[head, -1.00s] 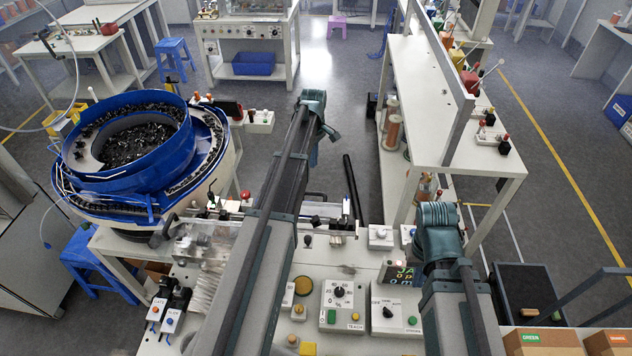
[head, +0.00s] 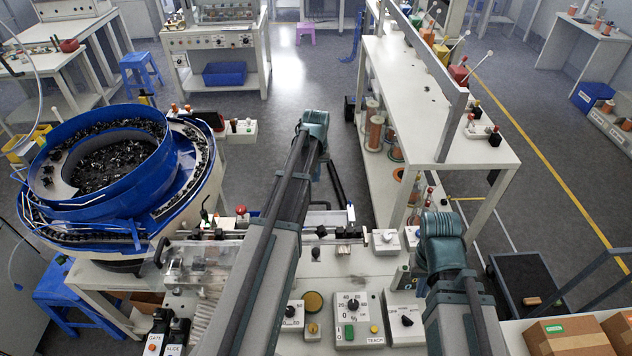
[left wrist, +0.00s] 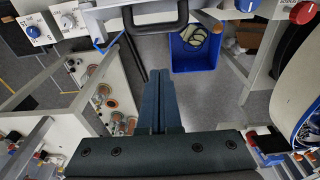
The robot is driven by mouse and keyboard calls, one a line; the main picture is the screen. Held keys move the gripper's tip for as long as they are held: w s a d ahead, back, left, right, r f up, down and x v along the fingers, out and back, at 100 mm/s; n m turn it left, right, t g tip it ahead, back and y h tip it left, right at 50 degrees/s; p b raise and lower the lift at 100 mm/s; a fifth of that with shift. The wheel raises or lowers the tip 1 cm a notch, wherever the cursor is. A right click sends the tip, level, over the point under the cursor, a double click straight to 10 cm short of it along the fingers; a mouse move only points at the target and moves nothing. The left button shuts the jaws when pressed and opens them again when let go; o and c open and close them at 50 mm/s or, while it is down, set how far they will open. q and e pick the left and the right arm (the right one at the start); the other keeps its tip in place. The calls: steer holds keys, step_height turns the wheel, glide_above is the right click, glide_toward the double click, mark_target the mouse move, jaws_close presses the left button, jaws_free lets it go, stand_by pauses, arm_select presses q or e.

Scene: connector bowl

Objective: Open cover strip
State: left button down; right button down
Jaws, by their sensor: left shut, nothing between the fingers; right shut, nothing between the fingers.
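No part is clearly recognisable as the cover strip. A clear plastic housing (head: 200,262) stands on the bench beside the blue bowl feeder (head: 110,165) in the head view, and my left arm hides part of that area. My left gripper shows in the left wrist view (left wrist: 160,98). Its two dark fingers are together with nothing between them, above the floor and away from the bench. In the head view its fingers are hidden. My right arm shows at the lower right of the head view, but its gripper is not visible.
The bench (head: 345,265) carries control boxes with knobs (head: 355,320). A white shelf (head: 430,110) with spools stands behind it at right. In the left wrist view a blue bin (left wrist: 196,48) lies beyond the fingers. Open floor (head: 300,70) lies behind the bench.

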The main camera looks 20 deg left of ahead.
mark_target(316, 201)
arm_select(q)
step_height(316, 201, down, 10)
steer(key=w+r+b, duration=0.1)
steer(key=b, duration=0.8)
steer(key=s+r+p, duration=0.1)
steer(key=s+d+r+p, duration=0.1)
steer(key=s, duration=0.1)
steer(key=shift+p, duration=0.3)
steer(key=shift+s+d+r+p, duration=0.2)
steer(key=shift+s+r+p, duration=0.15)
steer(key=shift+s, duration=0.1)
steer(key=shift+s+d+r+p, duration=0.2)
steer(key=shift+s+r+p, duration=0.1)
steer(key=shift+s, duration=0.15)
steer(key=shift+f, duration=0.1)
steer(key=shift+w+a+f, duration=0.1)
steer(key=shift+w, duration=0.1)
